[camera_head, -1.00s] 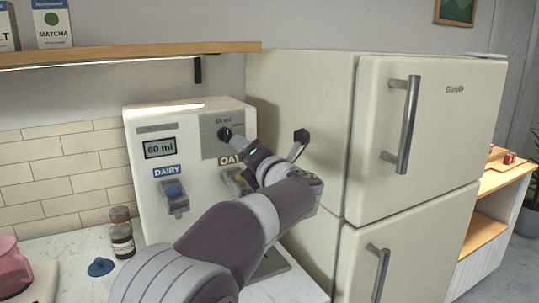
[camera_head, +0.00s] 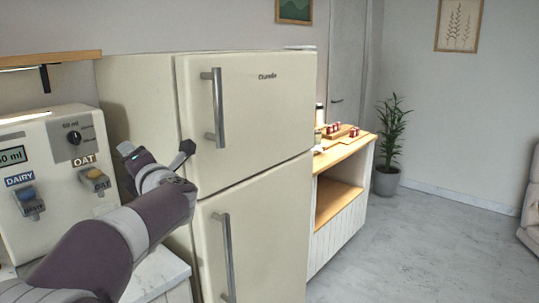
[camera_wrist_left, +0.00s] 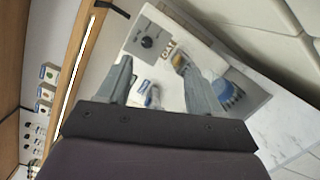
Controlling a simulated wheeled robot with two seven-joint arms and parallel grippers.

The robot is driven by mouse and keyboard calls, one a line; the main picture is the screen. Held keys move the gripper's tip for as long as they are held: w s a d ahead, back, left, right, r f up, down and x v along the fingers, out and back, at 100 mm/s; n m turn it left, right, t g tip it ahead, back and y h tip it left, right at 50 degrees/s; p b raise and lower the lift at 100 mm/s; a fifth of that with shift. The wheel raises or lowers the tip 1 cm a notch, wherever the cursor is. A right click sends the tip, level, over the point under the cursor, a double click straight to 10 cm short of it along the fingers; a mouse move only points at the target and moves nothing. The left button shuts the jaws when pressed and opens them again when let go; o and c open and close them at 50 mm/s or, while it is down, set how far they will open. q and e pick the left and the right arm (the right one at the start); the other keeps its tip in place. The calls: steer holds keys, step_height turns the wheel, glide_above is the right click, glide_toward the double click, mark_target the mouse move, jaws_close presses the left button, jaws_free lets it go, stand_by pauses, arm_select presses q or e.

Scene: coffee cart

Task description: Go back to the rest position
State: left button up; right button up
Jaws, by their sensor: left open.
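My left gripper (camera_head: 156,150) is open and empty in the head view, raised in front of the cream fridge's left side. Its arm comes in from the lower left. The white milk dispenser (camera_head: 55,150) stands left of it, with a dial (camera_head: 74,137), a blue-marked DAIRY tap (camera_head: 29,200) and an OAT tap (camera_head: 95,180). In the left wrist view, both fingers (camera_wrist_left: 155,75) are spread apart. The dispenser's dial (camera_wrist_left: 147,42) and OAT label (camera_wrist_left: 168,47) show beyond them. My right gripper is not in view.
The cream fridge (camera_head: 255,120) stands close behind my left arm, with two protruding handles. A wooden-topped cabinet (camera_head: 345,150) with small red items is right of it. A potted plant (camera_head: 388,150) stands further back.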

arm_select(q)
steer(key=w+d+f+m+t+h, duration=0.1)
steer(key=w+d+f+m+h, duration=0.1)
steer(key=d+f+m+h, duration=1.05)
steer(key=s+f+m+g, duration=0.6)
steer(key=s+f+m, duration=0.3)
steer(key=f+m, duration=0.35)
steer(key=s+a+f+m+g, duration=0.1)
steer(key=s+f+m+g, duration=0.25)
steer(key=s+f, duration=0.45)
steer(key=s+a+f+m+g, duration=0.2)
steer(key=s+f+g, duration=0.2)
steer(key=s, duration=0.8)
step_height(320, 180, up, 12)
steer(key=s+p, duration=0.2)
steer(key=p, duration=1)
steer(key=shift+a+y+p, duration=0.3)
steer(key=shift+a+y, duration=0.05)
steer(key=shift+y, duration=0.1)
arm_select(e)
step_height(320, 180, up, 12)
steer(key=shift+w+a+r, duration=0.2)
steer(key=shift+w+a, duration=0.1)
